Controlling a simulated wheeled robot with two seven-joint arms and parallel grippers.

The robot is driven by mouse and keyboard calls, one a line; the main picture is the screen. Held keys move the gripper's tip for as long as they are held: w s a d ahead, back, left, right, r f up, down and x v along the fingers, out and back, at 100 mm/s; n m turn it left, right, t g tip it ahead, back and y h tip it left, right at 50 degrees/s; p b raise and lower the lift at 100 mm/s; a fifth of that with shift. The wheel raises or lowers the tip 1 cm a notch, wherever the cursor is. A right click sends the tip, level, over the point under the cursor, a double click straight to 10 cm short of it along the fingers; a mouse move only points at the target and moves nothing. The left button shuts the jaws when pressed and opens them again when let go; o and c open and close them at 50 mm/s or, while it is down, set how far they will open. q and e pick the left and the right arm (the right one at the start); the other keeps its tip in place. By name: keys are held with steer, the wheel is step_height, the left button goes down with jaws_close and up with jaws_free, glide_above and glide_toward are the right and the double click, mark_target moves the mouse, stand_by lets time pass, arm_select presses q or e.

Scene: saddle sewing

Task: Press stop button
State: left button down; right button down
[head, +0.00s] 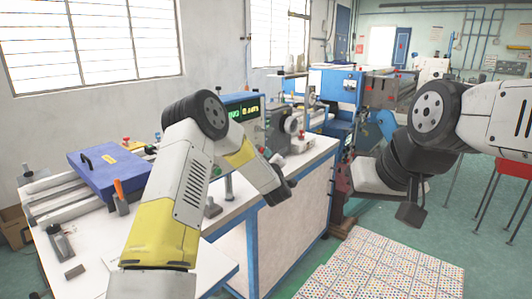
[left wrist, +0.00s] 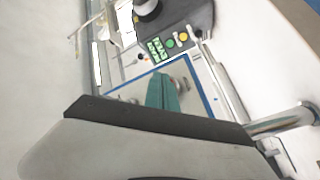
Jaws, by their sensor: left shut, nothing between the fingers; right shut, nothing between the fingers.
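The machine's control panel (head: 243,108) has lit green digits and stands on the bench in the head view. In the left wrist view the panel shows a green button (left wrist: 170,43) and a yellow-orange button (left wrist: 183,37) beside a lit green display (left wrist: 155,47). I cannot tell which button is the stop button. My left gripper (head: 285,192) is shut and empty, pointing down at the bench's right edge, apart from the panel. My right gripper (head: 410,213) is shut and empty, hanging over the floor at the right.
The white bench (head: 293,226) has a blue frame. A blue box (head: 108,168) and an orange-handled tool (head: 119,193) are at its left. A blue machine (head: 336,90) stands behind. A patterned mat (head: 375,270) lies on the open floor. A red stool (head: 514,167) stands far right.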

arm_select(q)
steer(key=shift+w+a, duration=0.15)
steer(key=shift+a, duration=0.1)
stand_by(0.4)
steer(key=shift+d, duration=0.1)
steer(key=shift+s+d, duration=0.55)
steer(key=shift+d, duration=0.1)
steer(key=s+d, duration=0.1)
steer(key=d, duration=0.1)
steer(key=s+d, duration=0.2)
stand_by(0.4)
stand_by(0.5)
